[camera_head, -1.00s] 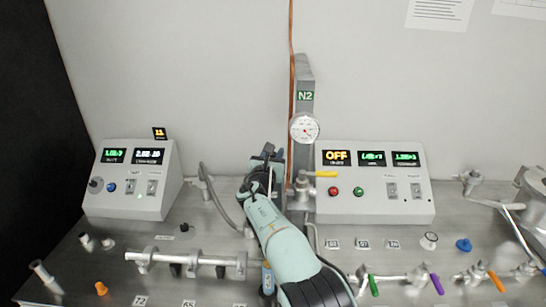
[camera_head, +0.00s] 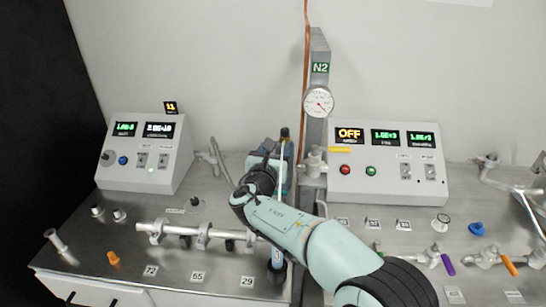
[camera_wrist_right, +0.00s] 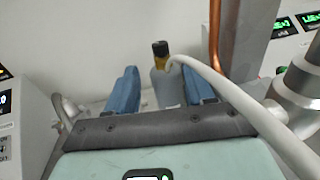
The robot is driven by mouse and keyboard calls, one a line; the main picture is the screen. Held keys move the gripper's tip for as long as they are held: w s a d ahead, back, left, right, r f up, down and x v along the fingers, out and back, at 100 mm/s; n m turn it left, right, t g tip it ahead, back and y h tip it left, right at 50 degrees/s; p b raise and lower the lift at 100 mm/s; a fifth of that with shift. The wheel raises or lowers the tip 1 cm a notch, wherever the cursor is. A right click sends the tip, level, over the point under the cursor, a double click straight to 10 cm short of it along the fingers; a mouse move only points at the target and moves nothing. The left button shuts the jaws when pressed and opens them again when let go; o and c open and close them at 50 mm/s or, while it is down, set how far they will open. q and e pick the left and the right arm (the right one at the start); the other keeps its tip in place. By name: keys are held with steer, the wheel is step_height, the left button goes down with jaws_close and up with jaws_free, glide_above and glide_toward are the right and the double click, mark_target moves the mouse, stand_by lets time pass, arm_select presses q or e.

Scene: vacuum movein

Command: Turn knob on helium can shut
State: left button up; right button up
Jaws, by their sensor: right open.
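The helium can shows in the right wrist view as a grey-blue cylinder (camera_wrist_right: 167,90) with a black and yellow top, the knob (camera_wrist_right: 161,50). A pale hose (camera_wrist_right: 215,80) runs from the top toward the lower right. In the head view, the dark knob (camera_head: 284,133) stands up behind my right gripper (camera_head: 268,168), which hides most of the can. My right gripper is open. In the wrist view, its blue fingers (camera_wrist_right: 160,92) are on either side of the can's upper part, below the knob. Contact cannot be told. My left gripper is not in view.
The N2 post (camera_head: 319,100) with its gauge and copper pipe stands close right of the gripper. Control boxes stand left (camera_head: 148,155) and right (camera_head: 388,165). A pipe manifold (camera_head: 200,232) lies front left.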

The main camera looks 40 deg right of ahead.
steer(key=shift+v, duration=1.55)
